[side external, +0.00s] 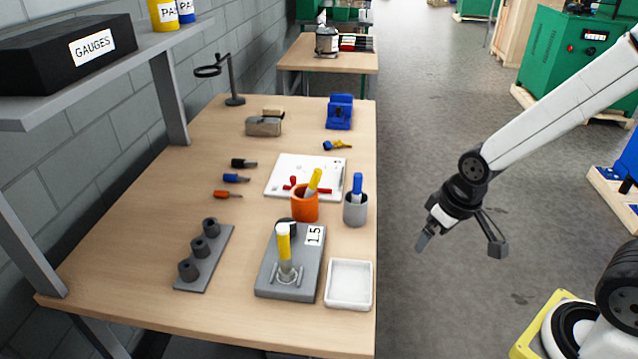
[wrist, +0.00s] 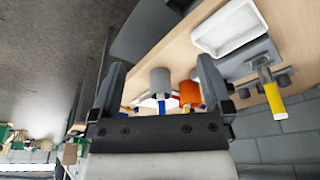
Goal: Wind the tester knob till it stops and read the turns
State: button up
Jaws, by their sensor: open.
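The tester appears to be the grey block (side external: 308,262) with a white "1.5" label, at the near right of the bench. A dark round part (side external: 287,224), perhaps its knob, sits at its far end, partly hidden by an upright yellow-handled tool (side external: 283,248). The tool's lower end is at a metal fitting on the block. The wrist view also shows the block (wrist: 240,62) and the yellow handle (wrist: 274,97). My gripper (side external: 460,243) is open and empty, off the right side of the bench. Its two fingers frame the wrist view (wrist: 160,85). I cannot read any turn count.
A white tray (side external: 348,284) lies right of the block. An orange cup (side external: 304,206) and grey cup (side external: 355,210) hold tools behind it. A rack with dark cylinders (side external: 206,258) stands left. A shelf (side external: 110,72) overhangs the bench's left side. The aisle floor is clear.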

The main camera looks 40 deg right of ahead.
jog(key=w+a+m, duration=0.5)
jog(key=w+m, duration=0.3)
jog(key=w+a+m+g, duration=0.1)
jog(key=w+a+m, duration=0.3)
jog(key=w+m, duration=0.4)
jog(key=w+a+r+m+g, duration=0.1)
jog(key=w+a+m, duration=0.4)
jog(key=w+m, duration=0.3)
jog(key=shift+w+a+r+m, duration=0.1)
jog(key=shift+w+a+m, duration=0.25)
jog(key=shift+w, duration=0.3)
jog(key=shift+w+a+m+g, duration=0.35)
jog(key=shift+a+m, duration=0.15)
jog(key=shift+m, duration=0.15)
jog(key=shift+n, duration=0.4)
